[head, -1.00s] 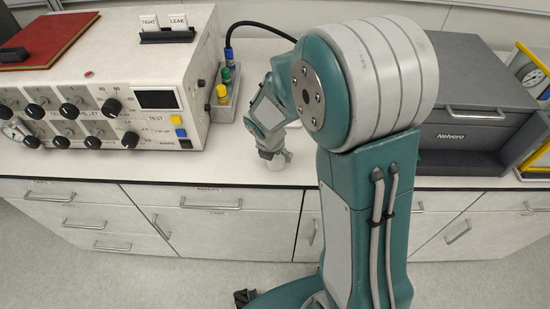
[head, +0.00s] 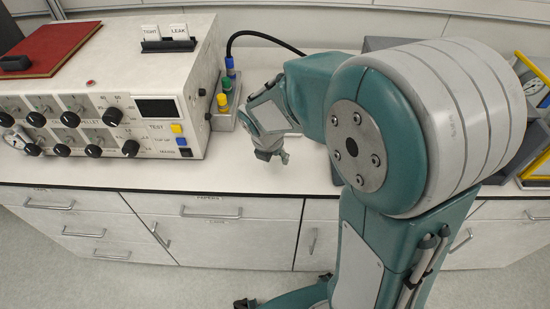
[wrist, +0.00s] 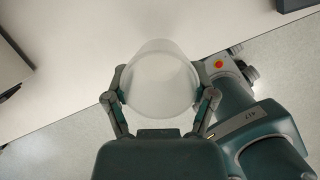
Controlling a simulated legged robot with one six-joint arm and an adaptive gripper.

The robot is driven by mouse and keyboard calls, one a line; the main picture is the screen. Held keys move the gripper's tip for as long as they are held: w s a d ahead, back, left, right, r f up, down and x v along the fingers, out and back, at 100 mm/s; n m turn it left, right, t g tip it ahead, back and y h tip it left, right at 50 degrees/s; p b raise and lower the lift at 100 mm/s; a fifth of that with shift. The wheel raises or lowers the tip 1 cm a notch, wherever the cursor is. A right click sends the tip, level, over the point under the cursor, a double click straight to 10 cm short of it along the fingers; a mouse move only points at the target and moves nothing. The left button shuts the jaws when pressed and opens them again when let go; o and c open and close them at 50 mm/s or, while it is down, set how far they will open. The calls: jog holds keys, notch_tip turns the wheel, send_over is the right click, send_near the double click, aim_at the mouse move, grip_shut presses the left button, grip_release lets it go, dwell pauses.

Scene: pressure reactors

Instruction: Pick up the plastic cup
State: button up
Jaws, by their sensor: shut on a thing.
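The plastic cup (wrist: 160,85) is whitish and translucent. In the wrist view it sits between the two fingers of my gripper (wrist: 160,92), which press on its left and right sides. My gripper is shut on it. In the head view my gripper (head: 270,154) is over the white counter (head: 230,178), near its front edge and right of the instrument box. I cannot make out the cup clearly there, nor tell whether its base touches the counter.
A control box (head: 105,100) with knobs and dials stands at the left. A small connector block (head: 225,112) with a black cable is beside it. A dark grey case (head: 375,44) is partly hidden behind my arm at the right. Drawers (head: 212,230) run below the counter edge.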

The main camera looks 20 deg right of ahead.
jog(key=s+r, duration=0.1)
jog(key=s+a+r, duration=0.1)
jog(key=r, duration=0.1)
jog(key=shift+s+a, duration=0.1)
jog(key=shift+s, duration=0.05)
jog(key=s+a+r, duration=0.3)
jog(key=s+a, duration=0.1)
jog(key=s, duration=0.3)
jog(key=shift+s+r, duration=0.35)
jog(key=shift+s, duration=0.05)
